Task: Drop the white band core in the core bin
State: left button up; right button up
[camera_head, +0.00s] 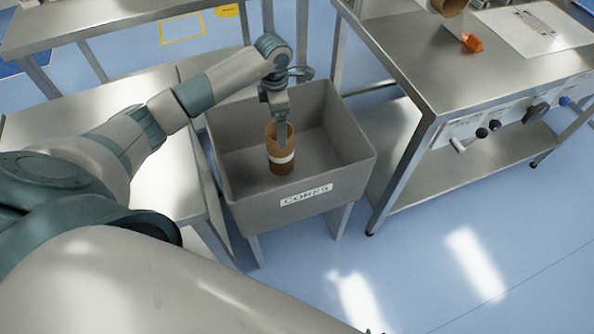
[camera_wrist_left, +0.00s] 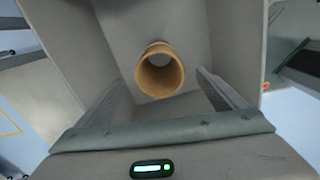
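The brown cardboard core with a white band (camera_head: 281,158) is inside the grey core bin (camera_head: 243,200), roughly upright. Its open top end (camera_wrist_left: 160,72) faces my left wrist camera. My left gripper (camera_head: 281,130) points down into the bin just above and partly in front of the core. In the left wrist view its two fingers (camera_wrist_left: 163,92) are spread wide, with visible gaps on both sides of the core. I cannot tell whether the core touches the bin floor. My right gripper is not in view.
A steel table (camera_head: 415,62) stands right of the bin, with another brown core (camera_head: 447,6) and an orange item (camera_head: 472,42) on it. A steel bench (camera_head: 165,175) stands left of the bin. Blue floor (camera_head: 450,270) in front is clear.

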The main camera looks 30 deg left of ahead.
pick_arm(q)
jog(key=shift+r, duration=0.1)
notch_tip(320, 180, up, 17)
jog(key=b, duration=0.2)
jog(key=shift+r, duration=0.15)
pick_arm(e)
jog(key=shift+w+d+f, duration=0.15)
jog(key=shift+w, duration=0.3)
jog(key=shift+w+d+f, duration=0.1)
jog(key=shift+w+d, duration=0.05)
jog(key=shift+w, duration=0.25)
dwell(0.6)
